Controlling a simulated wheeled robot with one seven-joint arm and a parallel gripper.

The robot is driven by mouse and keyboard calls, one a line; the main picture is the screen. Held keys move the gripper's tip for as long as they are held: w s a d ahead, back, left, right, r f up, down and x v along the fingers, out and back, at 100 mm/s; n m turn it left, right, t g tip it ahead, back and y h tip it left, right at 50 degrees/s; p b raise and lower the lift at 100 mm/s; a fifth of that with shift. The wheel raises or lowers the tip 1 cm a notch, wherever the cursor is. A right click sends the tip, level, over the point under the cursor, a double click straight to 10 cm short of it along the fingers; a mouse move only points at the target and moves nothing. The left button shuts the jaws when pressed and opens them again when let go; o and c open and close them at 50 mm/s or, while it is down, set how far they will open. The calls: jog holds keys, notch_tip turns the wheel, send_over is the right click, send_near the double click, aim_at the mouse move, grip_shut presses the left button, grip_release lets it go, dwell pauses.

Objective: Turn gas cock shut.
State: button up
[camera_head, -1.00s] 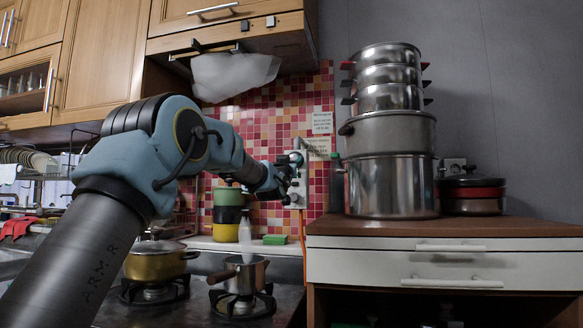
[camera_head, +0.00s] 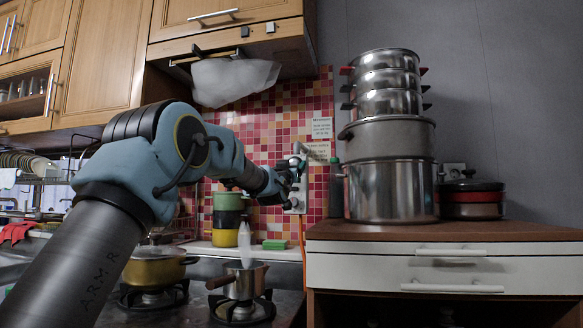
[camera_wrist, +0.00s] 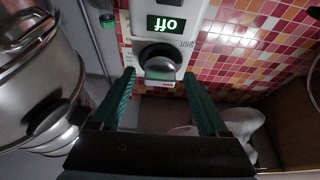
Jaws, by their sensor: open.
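The gas cock is a dark round knob with a grey grip (camera_wrist: 160,62) on a white wall unit (camera_wrist: 196,12), seen upside down in the wrist view. A lit green display on the unit (camera_wrist: 165,24) reads "off". My gripper (camera_wrist: 159,77) is open, with one dark green finger on each side of the knob's near end; I cannot tell whether they touch it. In the head view my gripper (camera_head: 300,167) is at the white unit (camera_head: 296,201) on the tiled wall and hides the knob.
Stacked steel pots (camera_head: 390,185) stand on the counter (camera_head: 450,230) close to the right of my gripper. A yellow pot (camera_head: 155,268) and a small saucepan (camera_head: 240,280) stand on the stove below my arm. A white bag (camera_head: 235,82) hangs above.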

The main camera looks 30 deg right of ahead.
jog(key=b+v, duration=0.3)
jog(key=v, duration=0.7)
jog(key=shift+s+a+f, duration=0.25)
